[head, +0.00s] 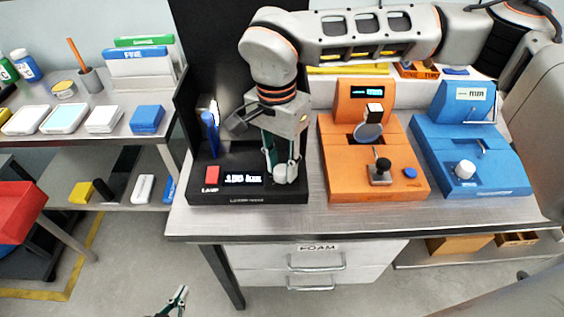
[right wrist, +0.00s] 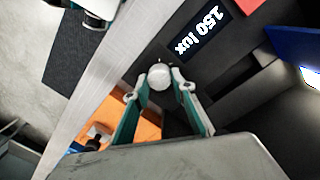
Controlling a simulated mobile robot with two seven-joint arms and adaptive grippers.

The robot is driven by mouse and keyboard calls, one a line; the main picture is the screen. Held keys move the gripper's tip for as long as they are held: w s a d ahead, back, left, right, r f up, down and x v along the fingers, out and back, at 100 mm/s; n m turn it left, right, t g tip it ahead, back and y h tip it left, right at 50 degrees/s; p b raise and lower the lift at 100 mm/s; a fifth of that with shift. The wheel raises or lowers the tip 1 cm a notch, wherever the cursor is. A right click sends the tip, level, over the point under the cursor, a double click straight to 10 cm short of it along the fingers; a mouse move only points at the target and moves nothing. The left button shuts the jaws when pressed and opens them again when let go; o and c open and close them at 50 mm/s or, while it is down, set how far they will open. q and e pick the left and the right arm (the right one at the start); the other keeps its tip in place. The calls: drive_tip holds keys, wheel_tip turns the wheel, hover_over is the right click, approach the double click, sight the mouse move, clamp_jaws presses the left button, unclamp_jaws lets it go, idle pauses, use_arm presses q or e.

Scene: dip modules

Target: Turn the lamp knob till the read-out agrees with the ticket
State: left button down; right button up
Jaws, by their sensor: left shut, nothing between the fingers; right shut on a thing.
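The black lamp module (head: 248,192) stands at the left end of the metal bench. Its lit read-out (head: 243,179) shows 150 lux in the right wrist view (right wrist: 202,33). A red button (head: 212,174) is left of the read-out. My right gripper (head: 284,170) points down at the module's front right, its two fingers closed around the pale round lamp knob (right wrist: 160,75). My left gripper (head: 177,301) is low at the bottom edge of the head view, in front of the bench, shut and empty. I cannot make out a ticket with a readable value.
An orange module (head: 335,177) and a blue module (head: 455,184), both marked mm, stand right of the lamp module. A blue upright part (head: 209,134) with a bright edge is behind the red button. A side table (head: 95,127) with several boxes stands left.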

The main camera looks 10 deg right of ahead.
drive_tip(key=shift+m, duration=0.3)
drive_tip(key=m, duration=0.3)
drive_tip(key=shift+m, duration=0.3)
drive_tip(key=m+b, duration=0.1)
drive_tip(key=m, duration=0.4)
drive_tip(key=shift+d, duration=0.1)
drive_tip(key=m, duration=0.7)
drive_tip(key=shift+s+y+b, duration=0.1)
drive_tip(key=shift+y+b, duration=0.25)
drive_tip(key=shift+y, duration=0.05)
drive_tip(key=shift+r+m, duration=0.1)
drive_tip(key=shift+m, duration=1.1)
drive_tip(key=o, duration=1.1)
drive_tip(key=shift+s, duration=0.1)
